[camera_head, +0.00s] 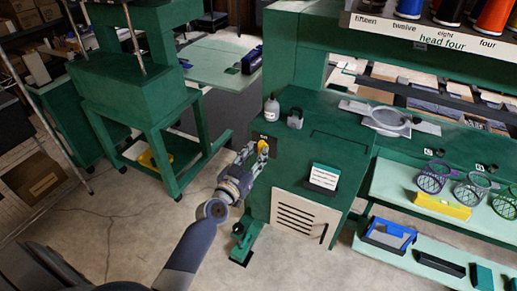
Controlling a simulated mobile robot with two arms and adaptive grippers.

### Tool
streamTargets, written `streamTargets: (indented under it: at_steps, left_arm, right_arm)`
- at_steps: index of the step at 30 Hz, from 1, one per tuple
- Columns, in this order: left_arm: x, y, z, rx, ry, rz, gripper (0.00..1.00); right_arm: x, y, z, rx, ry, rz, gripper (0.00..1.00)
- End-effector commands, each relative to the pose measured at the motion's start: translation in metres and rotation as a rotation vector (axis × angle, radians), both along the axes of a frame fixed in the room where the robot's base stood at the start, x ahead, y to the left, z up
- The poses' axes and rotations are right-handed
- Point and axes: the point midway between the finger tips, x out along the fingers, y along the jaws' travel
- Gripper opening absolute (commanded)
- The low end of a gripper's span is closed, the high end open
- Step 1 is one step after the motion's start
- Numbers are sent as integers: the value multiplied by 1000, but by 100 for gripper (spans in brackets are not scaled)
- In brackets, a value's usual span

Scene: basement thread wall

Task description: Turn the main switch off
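The main switch is a yellow rotary knob (263,146) on a dark plate on the side of the green machine cabinet (322,128). My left gripper (252,155) is at the cabinet side, just left of and below the knob. Its two fingers are spread apart, with one tip close to the knob. I cannot tell whether it touches. Part of the knob and its plate is hidden behind the finger, so the knob's setting cannot be read. My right gripper is not in view.
A grey bottle (272,108) and a small dark container (295,118) stand on the cabinet top. A white card (324,177) and a vented panel (303,216) are on its front. A green stand (150,120) is at the left. Concrete floor (110,220) is open between.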

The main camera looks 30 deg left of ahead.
Motion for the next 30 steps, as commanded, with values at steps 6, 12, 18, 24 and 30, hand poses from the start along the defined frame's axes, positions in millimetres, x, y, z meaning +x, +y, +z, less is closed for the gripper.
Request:
streamTargets:
  at_steps: [6, 12, 18, 24, 30]
  left_arm:
    - [20, 1, 0, 1, 0, 1, 32]
    - [23, 0, 0, 2, 0, 1, 32]
    - [23, 0, -1, 1, 0, 0, 19]
    - [23, 0, 0, 1, 0, 0, 0]
    - [23, 0, 0, -6, -1, 1, 0]
  right_arm:
    - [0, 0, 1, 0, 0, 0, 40]
    - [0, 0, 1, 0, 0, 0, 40]
    - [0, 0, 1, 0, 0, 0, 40]
    - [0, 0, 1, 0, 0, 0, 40]
    - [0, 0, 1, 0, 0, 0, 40]
